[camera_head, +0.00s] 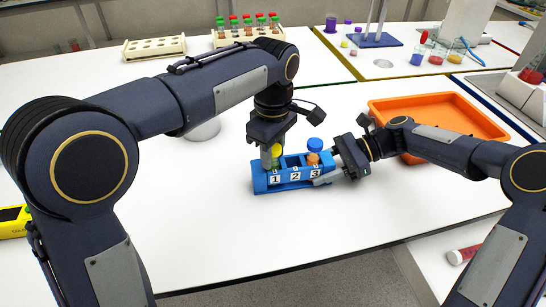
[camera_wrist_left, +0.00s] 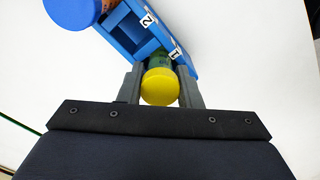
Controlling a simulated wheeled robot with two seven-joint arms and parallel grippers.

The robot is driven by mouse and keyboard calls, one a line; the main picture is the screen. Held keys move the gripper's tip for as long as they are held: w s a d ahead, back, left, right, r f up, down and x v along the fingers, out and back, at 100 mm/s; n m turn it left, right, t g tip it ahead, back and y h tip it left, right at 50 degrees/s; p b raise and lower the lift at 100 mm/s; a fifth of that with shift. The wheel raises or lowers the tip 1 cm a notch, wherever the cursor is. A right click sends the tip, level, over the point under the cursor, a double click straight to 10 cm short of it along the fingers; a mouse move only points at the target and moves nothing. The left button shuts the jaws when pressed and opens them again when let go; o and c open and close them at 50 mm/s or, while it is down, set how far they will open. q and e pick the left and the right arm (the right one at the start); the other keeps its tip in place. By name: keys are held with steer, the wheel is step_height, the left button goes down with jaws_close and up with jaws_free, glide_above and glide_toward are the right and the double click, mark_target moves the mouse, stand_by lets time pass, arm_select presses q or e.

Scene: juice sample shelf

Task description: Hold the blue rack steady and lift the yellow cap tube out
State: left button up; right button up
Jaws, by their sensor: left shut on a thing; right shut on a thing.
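The blue rack (camera_head: 262,184) stands on the white table, with slots labelled 1, 2 and 3. The yellow cap tube (camera_head: 276,151) is in slot 1; its yellow cap (camera_wrist_left: 160,86) shows large in the left wrist view. My left gripper (camera_head: 271,160) points down over slot 1 and is shut on this tube, with a finger on each side of it. A blue cap tube (camera_head: 315,146) with orange content stands in slot 3, and slot 2 looks empty. My right gripper (camera_head: 334,166) is shut on the right end of the blue rack, which also shows in the left wrist view (camera_wrist_left: 122,25).
An orange tray (camera_head: 440,103) lies behind my right arm. Two wooden racks (camera_head: 155,49) (camera_head: 220,40), one with several tubes, stand on the back table. A red-capped tube (camera_head: 461,255) lies at lower right. The table in front of the blue rack is clear.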

arm_select(q)
step_height(320, 180, up, 10)
stand_by(0.4)
arm_select(e)
steer(key=o, duration=1.2)
steer(key=shift+c, duration=0.2)
